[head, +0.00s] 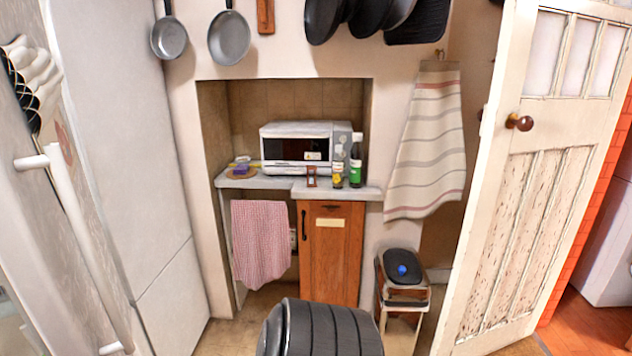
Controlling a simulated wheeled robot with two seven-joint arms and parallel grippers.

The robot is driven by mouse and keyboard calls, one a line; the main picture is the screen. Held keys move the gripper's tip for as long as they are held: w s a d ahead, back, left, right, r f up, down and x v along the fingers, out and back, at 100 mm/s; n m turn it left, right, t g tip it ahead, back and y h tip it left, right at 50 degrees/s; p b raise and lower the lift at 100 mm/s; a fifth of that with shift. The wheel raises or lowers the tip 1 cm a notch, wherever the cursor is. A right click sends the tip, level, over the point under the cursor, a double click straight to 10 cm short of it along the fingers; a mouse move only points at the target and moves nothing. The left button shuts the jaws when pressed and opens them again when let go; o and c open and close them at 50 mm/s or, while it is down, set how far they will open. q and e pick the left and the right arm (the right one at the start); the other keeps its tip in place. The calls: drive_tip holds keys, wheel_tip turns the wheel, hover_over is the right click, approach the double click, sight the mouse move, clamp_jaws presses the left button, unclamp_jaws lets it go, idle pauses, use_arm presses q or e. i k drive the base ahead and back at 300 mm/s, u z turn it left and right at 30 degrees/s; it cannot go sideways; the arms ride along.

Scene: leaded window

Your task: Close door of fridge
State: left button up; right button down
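The fridge is the tall pale grey unit at the left of the head view. Its large plain side (115,130) has a seam low down. A grey front panel with a long white bar handle (82,235), which looks like the fridge door (50,250), stands close at the far left edge. The panel is cut off by the picture edge. I cannot tell how far it stands open. Neither of my grippers is in view.
A counter (260,182) in an alcove holds a microwave (300,146) and bottles. A wooden cabinet (330,260) and a checked cloth (261,240) are below. A small stool (402,285) stands right of it. A white panelled door (530,190) stands at the right.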

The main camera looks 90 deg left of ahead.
sight(58, 269)
drive_tip(key=z, duration=0.05)
drive_tip(key=i, duration=0.1)
drive_tip(key=u, duration=3.1)
